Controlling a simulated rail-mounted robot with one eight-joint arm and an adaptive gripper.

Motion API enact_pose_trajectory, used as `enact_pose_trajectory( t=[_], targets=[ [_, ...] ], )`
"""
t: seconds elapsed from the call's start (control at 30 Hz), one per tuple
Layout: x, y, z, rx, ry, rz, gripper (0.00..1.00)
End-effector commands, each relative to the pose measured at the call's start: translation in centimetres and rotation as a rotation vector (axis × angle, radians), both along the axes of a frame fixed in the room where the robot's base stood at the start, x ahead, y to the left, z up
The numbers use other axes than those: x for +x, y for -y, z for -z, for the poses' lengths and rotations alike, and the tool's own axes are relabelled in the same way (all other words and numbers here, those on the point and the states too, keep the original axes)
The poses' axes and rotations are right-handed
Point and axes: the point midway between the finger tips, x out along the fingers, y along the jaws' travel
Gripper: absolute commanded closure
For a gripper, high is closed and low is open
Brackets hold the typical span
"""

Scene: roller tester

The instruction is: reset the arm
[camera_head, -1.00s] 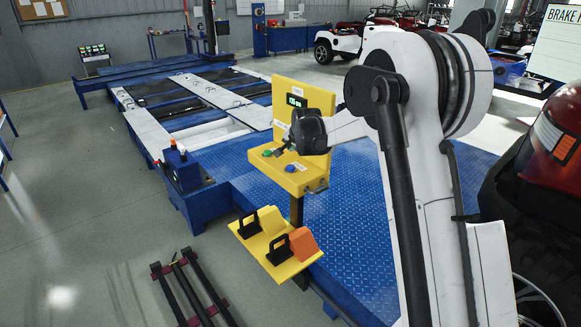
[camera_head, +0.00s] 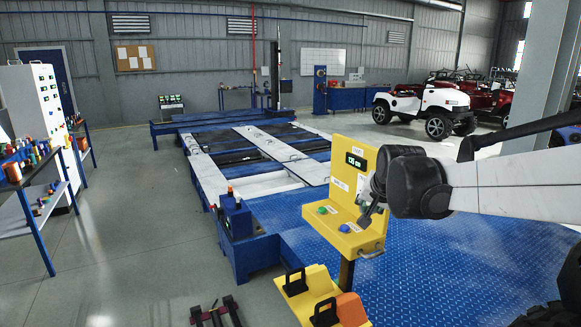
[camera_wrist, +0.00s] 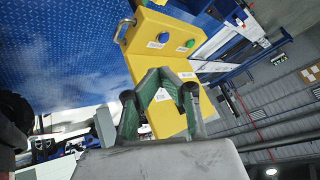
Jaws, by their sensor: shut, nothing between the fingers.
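My arm reaches in from the right in the head view. My gripper (camera_head: 368,216) is shut and empty, close in front of the yellow control console (camera_head: 350,238). The console has a small lit display (camera_head: 356,161), a green button (camera_head: 321,210) and a blue button (camera_head: 344,228). In the wrist view my gripper (camera_wrist: 168,76) shows dark green fingers in front of the yellow console (camera_wrist: 165,112), with the blue button (camera_wrist: 155,45) and green button (camera_wrist: 190,43) beyond. I cannot tell whether the fingers touch the console.
A yellow shelf (camera_head: 287,299) with black-handled blocks sits low by the console. The blue tester platform (camera_head: 430,250) spreads behind and right. A blue-framed tool rack (camera_head: 38,225) stands left. A white vehicle (camera_head: 425,107) is at the back.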

Motion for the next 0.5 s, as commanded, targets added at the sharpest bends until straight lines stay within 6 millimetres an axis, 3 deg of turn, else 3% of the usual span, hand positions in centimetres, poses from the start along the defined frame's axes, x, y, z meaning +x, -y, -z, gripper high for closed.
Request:
enact_pose_trajectory(
  t=[0.03,0.23,0.5],
  targets=[
    [-1.9,0.0,-0.2,-0.013,-0.004,-0.014,1.0],
    [-8.6,0.0,-0.6,-0.069,-0.022,-0.074,1.0],
    [-17.5,0.0,0.5,-0.143,-0.047,-0.156,1.0]
  ],
)
